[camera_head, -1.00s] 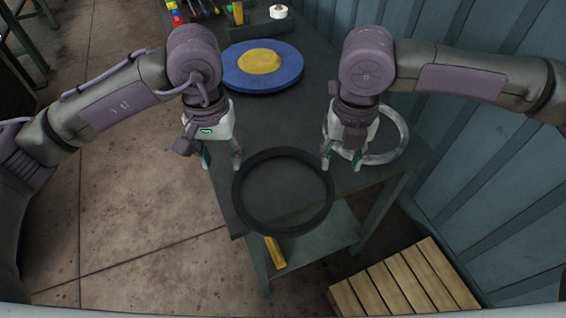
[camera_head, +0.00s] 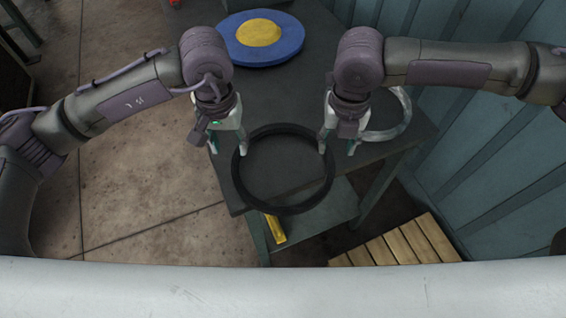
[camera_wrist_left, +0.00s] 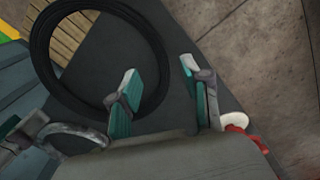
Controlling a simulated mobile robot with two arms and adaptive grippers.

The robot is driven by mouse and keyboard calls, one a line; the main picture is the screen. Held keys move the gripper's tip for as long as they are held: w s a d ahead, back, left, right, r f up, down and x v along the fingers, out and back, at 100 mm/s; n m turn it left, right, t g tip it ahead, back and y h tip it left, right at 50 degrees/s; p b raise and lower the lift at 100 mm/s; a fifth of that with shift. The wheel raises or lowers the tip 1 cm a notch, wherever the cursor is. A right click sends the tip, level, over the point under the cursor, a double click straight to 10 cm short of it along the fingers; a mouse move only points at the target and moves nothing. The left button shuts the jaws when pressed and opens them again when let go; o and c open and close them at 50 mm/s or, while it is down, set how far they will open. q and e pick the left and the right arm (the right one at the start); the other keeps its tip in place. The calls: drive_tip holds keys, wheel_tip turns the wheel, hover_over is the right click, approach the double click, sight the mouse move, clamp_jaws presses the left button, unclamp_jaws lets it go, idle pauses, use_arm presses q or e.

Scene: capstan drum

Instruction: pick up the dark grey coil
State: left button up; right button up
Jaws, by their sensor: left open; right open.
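The dark grey coil (camera_head: 286,209) is a large thin ring lying flat near the close end of the dark table (camera_head: 237,195). It also shows in the left wrist view (camera_wrist_left: 40,62). My left gripper (camera_head: 227,153) is open at the coil's left side. In the left wrist view its fingers (camera_wrist_left: 160,85) appear on either side of the coil's band. My right gripper (camera_head: 338,150) is open at the coil's right side, its inner fingertip overlapping the band in the head view. I cannot tell whether any finger touches the coil.
A pale grey ring (camera_head: 398,126) lies right of the coil, partly behind my right gripper. A blue disc with a yellow centre (camera_head: 285,46) lies farther back. A corrugated wall (camera_head: 480,140) stands close on the right. A wooden pallet (camera_head: 400,245) is on the floor.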

sight(235, 165)
use_arm(q)
wheel_tip(235, 165, down, 8)
drive_tip(key=shift+r, duration=0.2)
use_arm(e)
wheel_tip(235, 165, down, 8)
drive_tip(key=shift+r, duration=0.15)
use_arm(q)
clamp_jaws()
use_arm(e)
clamp_jaws()
use_arm(q)
drive_tip(key=shift+r, duration=0.1)
use_arm(e)
drive_tip(key=shift+r, duration=0.1)
